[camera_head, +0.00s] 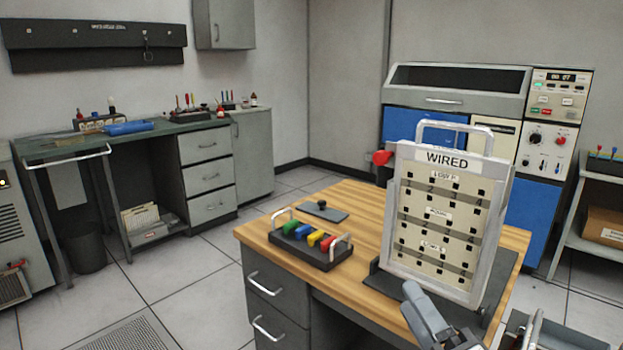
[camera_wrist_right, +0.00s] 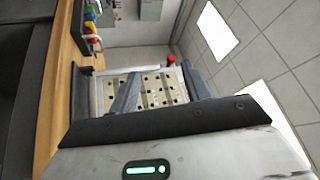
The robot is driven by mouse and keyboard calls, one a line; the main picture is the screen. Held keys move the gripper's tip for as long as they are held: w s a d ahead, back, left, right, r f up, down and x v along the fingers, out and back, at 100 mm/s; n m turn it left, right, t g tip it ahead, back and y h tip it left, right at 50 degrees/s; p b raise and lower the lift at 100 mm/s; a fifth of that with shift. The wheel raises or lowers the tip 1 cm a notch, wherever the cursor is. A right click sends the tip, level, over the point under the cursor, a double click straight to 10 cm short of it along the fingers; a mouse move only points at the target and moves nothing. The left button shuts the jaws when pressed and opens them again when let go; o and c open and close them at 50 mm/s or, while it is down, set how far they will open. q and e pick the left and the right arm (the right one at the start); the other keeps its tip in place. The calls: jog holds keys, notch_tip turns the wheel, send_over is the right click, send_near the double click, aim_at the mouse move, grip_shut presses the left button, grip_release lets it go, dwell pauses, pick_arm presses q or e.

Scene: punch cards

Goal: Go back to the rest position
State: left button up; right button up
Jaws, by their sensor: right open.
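My right gripper (camera_head: 424,308) shows at the bottom of the head view, in front of the panel marked WIRED (camera_head: 440,212). In the right wrist view the two fingers of this gripper (camera_wrist_right: 160,84) are spread apart with nothing between them. The punched face of the panel (camera_wrist_right: 152,92) shows beyond and between the fingers, apart from them. The panel stands upright in a light frame on the wooden desk (camera_head: 365,205). My left gripper is in neither view.
A dark tray with green, blue, yellow and red blocks (camera_head: 310,245) sits on the desk, left of the panel. A red knob (camera_head: 381,157) sticks out at the panel's upper left. A small black-knobbed plate (camera_head: 323,211) lies behind the tray. Open floor (camera_head: 150,285) is at left.

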jog(key=s+f+n+g+h+p, duration=0.1)
jog(key=s+f+n+g, duration=0.3)
jog(key=f, duration=0.8)
jog(key=s+f+n+g+h, duration=0.3)
jog(key=s+f+n+g, duration=0.2)
jog(key=s+f+n, duration=0.3)
notch_tip(320, 180, down, 4)
jog(key=shift+s+f+n+g+p, duration=0.1)
jog(key=shift+s+n+g+p, duration=0.25)
jog(key=shift+s, duration=0.35)
